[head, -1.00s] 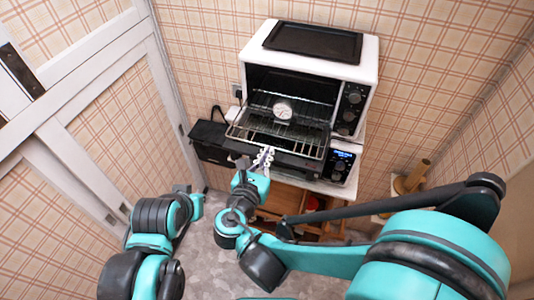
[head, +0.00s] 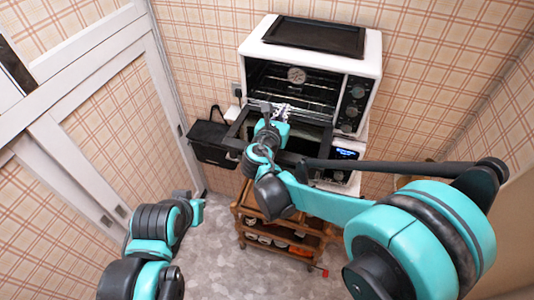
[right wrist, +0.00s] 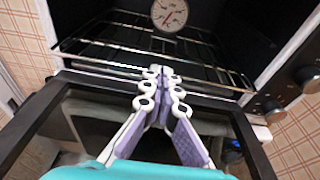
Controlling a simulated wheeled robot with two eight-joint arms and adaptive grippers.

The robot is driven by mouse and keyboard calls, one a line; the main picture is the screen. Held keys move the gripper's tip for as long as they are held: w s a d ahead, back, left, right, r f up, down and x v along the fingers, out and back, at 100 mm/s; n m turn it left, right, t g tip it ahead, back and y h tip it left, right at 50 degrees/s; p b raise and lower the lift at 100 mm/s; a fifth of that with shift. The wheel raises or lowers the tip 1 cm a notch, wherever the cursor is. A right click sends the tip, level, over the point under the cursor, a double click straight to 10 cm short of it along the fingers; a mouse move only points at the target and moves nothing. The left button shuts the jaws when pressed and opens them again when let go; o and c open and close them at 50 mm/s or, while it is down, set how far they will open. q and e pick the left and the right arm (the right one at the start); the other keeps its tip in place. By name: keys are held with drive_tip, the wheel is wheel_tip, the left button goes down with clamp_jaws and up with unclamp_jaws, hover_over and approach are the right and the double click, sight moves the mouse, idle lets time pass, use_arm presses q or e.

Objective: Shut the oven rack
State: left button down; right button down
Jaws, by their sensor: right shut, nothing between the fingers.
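The white toaster oven (head: 374,62) stands against the back wall with its dark-framed glass door (head: 236,131) folded down. Its wire rack (head: 316,104) lies mostly inside the cavity and also shows in the right wrist view (right wrist: 100,45). A round dial thermometer (head: 296,75) sits on the rack toward the back. My right gripper (head: 282,110) is shut and empty above the open door, its white fingertips (right wrist: 161,70) at the rack's front edge. I cannot tell if they touch it. My left arm is at lower left; its fingers are not visible.
A dark tray (head: 315,37) lies on top of the oven. Another appliance with a lit display (head: 346,154) is below. A black box (head: 212,140) hangs at left, and a wooden cart (head: 250,226) stands beneath. The floor at left is clear.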

drive_tip(key=x, duration=0.3)
drive_tip(key=shift+w+d+r+b, duration=0.1)
drive_tip(key=shift+w+r+b, duration=0.15)
drive_tip(key=shift+w+b, duration=0.05)
drive_tip(key=shift+r, duration=0.15)
